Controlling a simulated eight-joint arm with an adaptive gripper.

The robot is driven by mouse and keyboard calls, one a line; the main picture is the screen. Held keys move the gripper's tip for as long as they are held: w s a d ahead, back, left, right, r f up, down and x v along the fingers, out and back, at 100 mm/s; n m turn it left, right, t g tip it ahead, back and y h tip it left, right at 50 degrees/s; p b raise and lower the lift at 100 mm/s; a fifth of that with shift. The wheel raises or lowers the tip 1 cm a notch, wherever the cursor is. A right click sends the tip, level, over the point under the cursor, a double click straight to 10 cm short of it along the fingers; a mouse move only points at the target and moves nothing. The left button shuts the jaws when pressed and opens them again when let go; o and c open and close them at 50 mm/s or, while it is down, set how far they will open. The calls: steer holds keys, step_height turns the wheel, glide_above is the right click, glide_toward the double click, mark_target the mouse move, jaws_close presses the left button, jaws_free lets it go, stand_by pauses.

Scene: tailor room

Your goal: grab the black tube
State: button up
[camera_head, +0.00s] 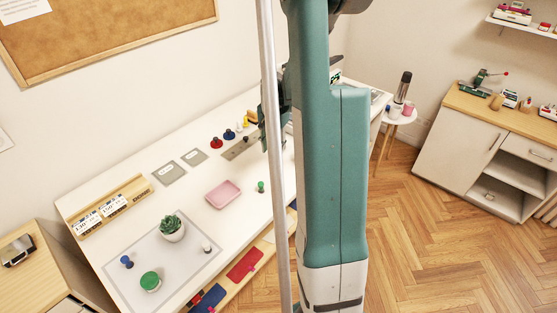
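A dark upright cylinder (403,85), possibly a flask, stands on a small white round table (389,116) to the right of my arm. I cannot tell whether it is the black tube. No other black tube is clear in view. My gripper (264,135) is dark and partly hidden behind a pole and my teal arm. It is above the far part of the long white table (138,209), left of the arm. Whether its fingers are open or hold anything does not show.
Red (215,142), blue (229,134) and yellow (244,123) knobbed pieces stand near the gripper. A pink tray (223,194), a potted plant (172,230) and a green-topped piece (150,281) are nearer. My arm hides part of the table. A cabinet (460,150) stands right.

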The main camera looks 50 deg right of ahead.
mark_target(279, 158)
steer(key=shift+s+d+f+m, duration=0.2)
steer(key=shift+d+f, duration=0.1)
steer(key=shift+d, duration=0.25)
steer(key=shift+s+d+f+m, duration=0.1)
steer(key=shift+s+d+f, duration=0.15)
steer(key=shift+d, duration=0.3)
steer(key=shift+f, duration=0.1)
steer(key=shift+f, duration=1.25)
steer(key=shift+f+p, duration=0.15)
steer(key=shift+p, duration=0.15)
steer(key=shift+f, duration=2.45)
steer(key=shift+c, duration=0.5)
steer(key=c, duration=0.9)
